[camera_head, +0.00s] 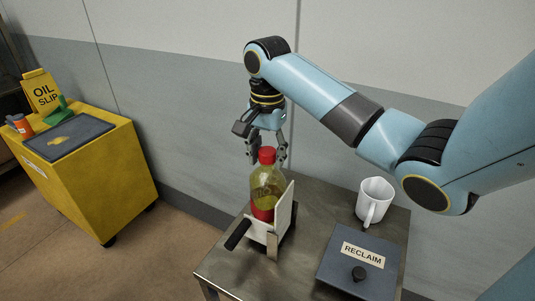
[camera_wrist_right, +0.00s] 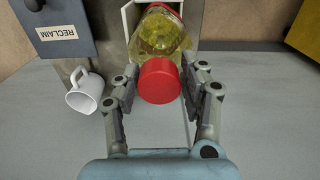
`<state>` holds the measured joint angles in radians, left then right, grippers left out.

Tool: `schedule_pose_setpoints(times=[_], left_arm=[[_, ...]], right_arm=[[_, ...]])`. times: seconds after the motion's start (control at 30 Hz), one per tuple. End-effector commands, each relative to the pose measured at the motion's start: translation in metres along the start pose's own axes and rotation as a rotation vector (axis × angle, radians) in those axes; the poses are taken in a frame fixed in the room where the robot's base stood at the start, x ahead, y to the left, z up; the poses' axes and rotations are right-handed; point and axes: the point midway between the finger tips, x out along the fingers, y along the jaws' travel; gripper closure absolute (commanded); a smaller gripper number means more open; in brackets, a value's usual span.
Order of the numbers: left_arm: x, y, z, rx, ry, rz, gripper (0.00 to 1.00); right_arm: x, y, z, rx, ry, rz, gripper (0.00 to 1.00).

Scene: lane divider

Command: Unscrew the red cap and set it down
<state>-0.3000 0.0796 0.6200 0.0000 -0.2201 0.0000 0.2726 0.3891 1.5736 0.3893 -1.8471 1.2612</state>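The red cap (camera_head: 267,155) sits on top of a clear bottle (camera_head: 267,183) of yellow-green liquid with a red band low down. The bottle stands upright in a white holder (camera_head: 262,232) with a black handle on the metal table. My right gripper (camera_head: 267,160) is above and around the cap from behind, its fingers apart. In the right wrist view the cap (camera_wrist_right: 160,80) lies between the open fingers, with a gap visible on each side. My left gripper is not in view.
A white mug (camera_head: 374,202) and a grey box labelled RECLAIM (camera_head: 350,275) stand on the metal table (camera_head: 318,205), right of the holder. A yellow cart (camera_head: 95,185) with an oil-slip sign (camera_head: 41,92) stands apart at left. The wall is close behind.

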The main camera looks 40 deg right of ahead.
Motion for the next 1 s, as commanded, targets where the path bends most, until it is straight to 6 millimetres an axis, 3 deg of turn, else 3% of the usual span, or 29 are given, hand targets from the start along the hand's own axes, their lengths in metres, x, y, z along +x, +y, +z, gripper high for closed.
schedule_pose_setpoints(times=[0.03,0.2,0.37,0.47,0.8,1.0], left_arm=[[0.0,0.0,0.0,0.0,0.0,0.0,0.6],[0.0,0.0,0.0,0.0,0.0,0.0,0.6],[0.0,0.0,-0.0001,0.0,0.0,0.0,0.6],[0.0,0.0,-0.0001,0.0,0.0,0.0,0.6],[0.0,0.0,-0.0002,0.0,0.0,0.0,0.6],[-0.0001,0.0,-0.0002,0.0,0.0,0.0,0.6]], right_arm=[[0.0,0.0001,-0.0001,0.0,0.0,0.0,0.66],[0.0,0.0,-0.0001,-0.002,0.0,0.0,0.88],[-0.0001,-0.0001,-0.0001,-0.028,0.0,0.0,0.89],[-0.0002,-0.0003,-0.0001,-0.155,0.0,0.0,0.89],[-0.0011,-0.0009,0.0,-0.81,0.0,0.0,0.89],[-0.0015,-0.0012,0.0,-1.037,0.001,-0.001,0.89]])
